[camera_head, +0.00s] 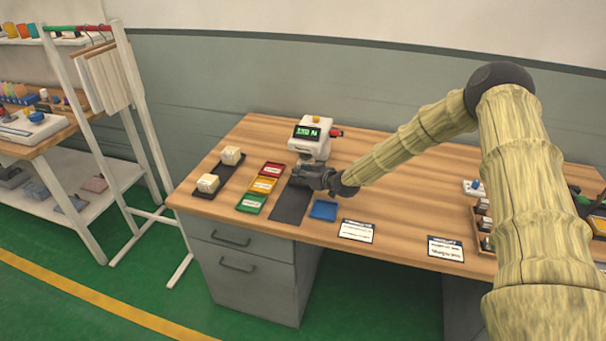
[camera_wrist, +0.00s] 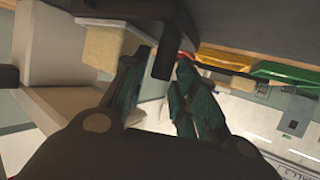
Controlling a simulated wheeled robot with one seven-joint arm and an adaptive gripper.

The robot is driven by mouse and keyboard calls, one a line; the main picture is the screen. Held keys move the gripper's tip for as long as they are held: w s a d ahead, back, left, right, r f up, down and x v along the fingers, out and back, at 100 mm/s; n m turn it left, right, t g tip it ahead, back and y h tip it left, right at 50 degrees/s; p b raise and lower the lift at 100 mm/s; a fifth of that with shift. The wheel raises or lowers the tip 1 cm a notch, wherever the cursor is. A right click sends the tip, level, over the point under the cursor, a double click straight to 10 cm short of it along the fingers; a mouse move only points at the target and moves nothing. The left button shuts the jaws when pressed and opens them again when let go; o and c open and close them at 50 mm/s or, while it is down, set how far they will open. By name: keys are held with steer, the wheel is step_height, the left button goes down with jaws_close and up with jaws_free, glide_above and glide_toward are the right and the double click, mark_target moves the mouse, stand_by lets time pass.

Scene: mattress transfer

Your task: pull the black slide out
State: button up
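A white machine (camera_head: 311,139) with a green display and a red knob stands at the back of the desk. My gripper (camera_head: 312,178) is low in front of it, just above a dark strip (camera_head: 292,204) on the desk. In the wrist view, the two dark teal fingers of my gripper (camera_wrist: 162,80) are apart. A black bar-shaped part (camera_wrist: 164,58), which may be the black slide's grip, shows between the fingertips. I cannot tell whether the fingers touch it. The white machine's body (camera_wrist: 75,65) fills the left of the wrist view. The rest of the slide is hidden.
Red (camera_head: 272,169), yellow (camera_head: 263,184) and green (camera_head: 251,203) trays lie left of the dark strip. A blue pad (camera_head: 324,210) lies right of it. A black tray (camera_head: 225,178) with two pale blocks is farther left.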

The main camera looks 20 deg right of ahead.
steer(key=shift+c, duration=0.4)
jaws_close()
steer(key=s+a, duration=0.2)
steer(key=s, duration=0.1)
steer(key=s+a, duration=0.3)
steer(key=s, duration=0.1)
steer(key=s+a, duration=0.2)
steer(key=s, duration=0.2)
steer(key=shift+s+a, duration=0.15)
steer(key=shift+a, duration=0.15)
steer(key=shift+s+f, duration=0.1)
steer(key=shift+s, duration=0.05)
steer(key=shift+a, duration=0.1)
jaws_free()
steer(key=shift+o, duration=0.4)
steer(key=shift+s, duration=0.1)
